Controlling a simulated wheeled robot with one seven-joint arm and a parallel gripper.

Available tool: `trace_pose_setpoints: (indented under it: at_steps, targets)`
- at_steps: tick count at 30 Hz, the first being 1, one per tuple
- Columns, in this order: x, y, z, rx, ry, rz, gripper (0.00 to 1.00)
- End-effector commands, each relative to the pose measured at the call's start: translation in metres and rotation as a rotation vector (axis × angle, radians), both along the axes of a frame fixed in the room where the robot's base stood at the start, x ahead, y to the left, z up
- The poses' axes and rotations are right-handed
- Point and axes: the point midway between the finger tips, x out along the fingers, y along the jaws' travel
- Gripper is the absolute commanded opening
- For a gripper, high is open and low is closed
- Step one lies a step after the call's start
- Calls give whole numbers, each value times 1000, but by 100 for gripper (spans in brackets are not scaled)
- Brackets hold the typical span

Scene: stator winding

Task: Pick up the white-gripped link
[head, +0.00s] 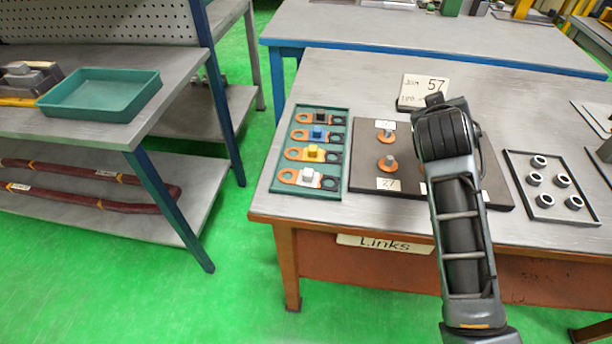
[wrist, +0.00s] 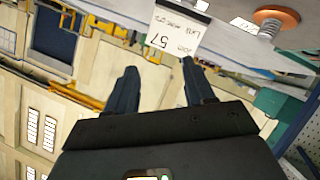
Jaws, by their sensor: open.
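The white-gripped link (head: 308,178) lies in the front slot of a green tray (head: 334,196) on the table. It has an orange ring end at the left and a dark ring end at the right, with a white block on top. Links with yellow (head: 313,153), blue (head: 318,133) and black (head: 320,116) grips lie behind it in the same tray. My gripper (wrist: 155,90) shows in the wrist view with its two fingers apart and nothing between them. In the head view my arm stands over the dark board, right of the tray, and hides the gripper.
A dark board (head: 365,205) with orange-based posts (head: 388,163) sits right of the link tray, partly hidden by my arm. A card reading 57 (head: 423,90) stands behind it. A tray of several grey rings (head: 548,215) is at the right. An empty teal bin (head: 100,92) sits on the left bench.

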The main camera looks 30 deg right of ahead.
Motion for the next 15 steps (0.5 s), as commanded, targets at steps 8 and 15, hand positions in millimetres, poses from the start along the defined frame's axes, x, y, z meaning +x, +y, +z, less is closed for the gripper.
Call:
trace_pose_setpoints:
  at_steps: [8, 15]
  targets:
    - [30, 28, -2, 285, 85, -213, 53]
    - [45, 100, -16, 600, 233, -328, 53]
